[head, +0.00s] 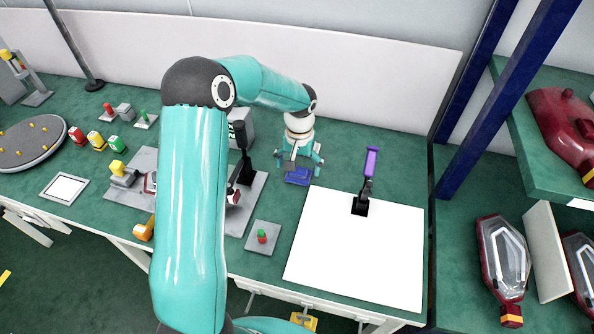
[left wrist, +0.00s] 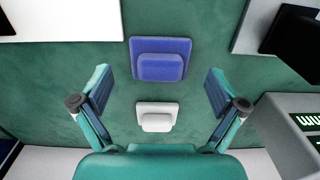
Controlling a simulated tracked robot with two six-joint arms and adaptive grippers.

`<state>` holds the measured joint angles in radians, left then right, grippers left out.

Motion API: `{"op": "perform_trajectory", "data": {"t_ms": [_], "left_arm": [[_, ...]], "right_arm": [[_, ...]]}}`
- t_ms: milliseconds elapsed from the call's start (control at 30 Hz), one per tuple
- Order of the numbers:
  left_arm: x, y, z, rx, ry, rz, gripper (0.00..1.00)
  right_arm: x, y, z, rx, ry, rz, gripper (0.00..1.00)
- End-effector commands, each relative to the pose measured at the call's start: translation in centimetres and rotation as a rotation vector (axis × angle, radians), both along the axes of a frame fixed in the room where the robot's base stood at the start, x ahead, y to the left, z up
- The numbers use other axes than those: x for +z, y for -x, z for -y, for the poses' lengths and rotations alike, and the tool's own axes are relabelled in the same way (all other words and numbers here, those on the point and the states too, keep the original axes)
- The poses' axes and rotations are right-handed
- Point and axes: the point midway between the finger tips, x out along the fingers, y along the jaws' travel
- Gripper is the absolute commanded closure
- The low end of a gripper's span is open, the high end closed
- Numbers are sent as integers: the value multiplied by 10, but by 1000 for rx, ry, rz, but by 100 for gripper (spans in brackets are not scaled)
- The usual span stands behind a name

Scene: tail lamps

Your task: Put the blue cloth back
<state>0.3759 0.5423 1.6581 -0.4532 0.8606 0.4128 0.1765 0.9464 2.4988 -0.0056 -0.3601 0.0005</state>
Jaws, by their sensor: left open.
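The blue cloth (head: 298,176) lies flat on the green bench, just left of the white mat. In the left wrist view the blue cloth (left wrist: 160,66) is a square with a thicker raised pad, a little beyond my fingertips. A white cloth-like pad (left wrist: 157,117) lies nearer, between my fingers and closer to the palm. My left gripper (head: 301,156) hangs above the bench beside the blue cloth, on its wall side. In the wrist view my left gripper (left wrist: 158,84) is wide open and empty. My right gripper is not in view.
A white mat (head: 350,260) lies to the right, with a purple-handled tool in a black stand (head: 360,206) at its far edge. A grey plate with a green-and-red button (head: 263,237) lies front left. Red lamps (head: 503,260) stand right of the blue post.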

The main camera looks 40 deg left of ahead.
Motion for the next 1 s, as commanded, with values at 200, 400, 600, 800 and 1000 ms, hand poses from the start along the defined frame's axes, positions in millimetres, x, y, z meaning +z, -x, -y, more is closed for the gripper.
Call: {"op": "perform_trajectory", "data": {"t_ms": [200, 400, 600, 800, 1000], "left_arm": [[47, -2, 0, 0, -1, 6, 3], [80, -1, 1, -1, -1, 4, 3], [95, 0, 1, 0, 1, 0, 3], [96, 0, 1, 0, 0, 0, 3], [96, 0, 1, 0, 0, 0, 3]], "right_arm": [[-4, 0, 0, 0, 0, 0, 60], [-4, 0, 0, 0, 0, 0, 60], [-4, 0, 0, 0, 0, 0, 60], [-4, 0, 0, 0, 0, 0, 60], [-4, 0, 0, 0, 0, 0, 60]]}}
